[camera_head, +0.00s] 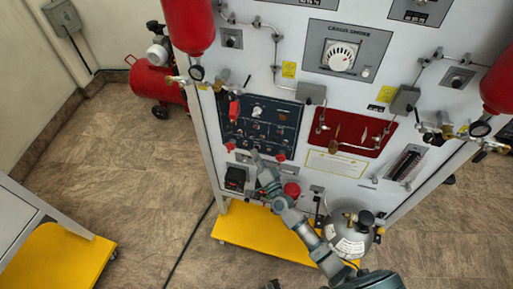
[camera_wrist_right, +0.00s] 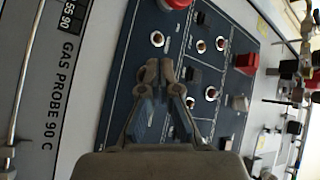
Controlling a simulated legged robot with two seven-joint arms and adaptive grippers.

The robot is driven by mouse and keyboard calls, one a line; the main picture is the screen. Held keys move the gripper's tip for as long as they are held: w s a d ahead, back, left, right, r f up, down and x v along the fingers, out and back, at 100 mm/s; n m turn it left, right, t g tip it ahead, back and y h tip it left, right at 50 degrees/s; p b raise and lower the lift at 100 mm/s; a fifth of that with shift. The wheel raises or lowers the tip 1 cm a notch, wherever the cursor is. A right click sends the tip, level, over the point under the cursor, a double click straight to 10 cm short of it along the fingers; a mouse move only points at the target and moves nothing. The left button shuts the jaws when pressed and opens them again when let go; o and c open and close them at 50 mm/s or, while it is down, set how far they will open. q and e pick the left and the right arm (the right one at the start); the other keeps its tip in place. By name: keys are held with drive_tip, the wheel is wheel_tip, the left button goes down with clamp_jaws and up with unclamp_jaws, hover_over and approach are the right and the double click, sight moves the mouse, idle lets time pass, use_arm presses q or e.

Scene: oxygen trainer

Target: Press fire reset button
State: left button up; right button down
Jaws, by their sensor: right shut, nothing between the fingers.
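The dark blue control panel (camera_head: 270,109) is on the front of the grey trainer. It also shows turned on its side in the wrist view (camera_wrist_right: 139,43). It carries several switches and red parts, including a red button (camera_wrist_right: 247,63) and a red part at the picture's top edge (camera_wrist_right: 176,3). No label reading fire reset is legible, so I cannot tell which button that is. My right gripper (camera_head: 256,157) is at the panel's lower edge in the head view. In the wrist view its fingertips (camera_wrist_right: 160,71) are together and empty, over the panel face; contact is unclear.
A red mushroom-shaped button (camera_head: 292,189) is below the panel, beside my right arm. A grey cylinder (camera_head: 346,235) stands at the lower right. A red plate with valves (camera_head: 350,133) is right of the panel.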

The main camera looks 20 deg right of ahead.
drive_tip(key=shift+s+a, duration=0.25)
drive_tip(key=shift+s, duration=0.05)
drive_tip(key=s+a, duration=0.1)
drive_tip(key=s+a+p, duration=0.1)
drive_tip(key=s+p, duration=0.1)
drive_tip(key=s, duration=0.1)
drive_tip(key=shift+s+a, duration=0.1)
drive_tip(key=shift+a, duration=0.3)
idle(0.7)
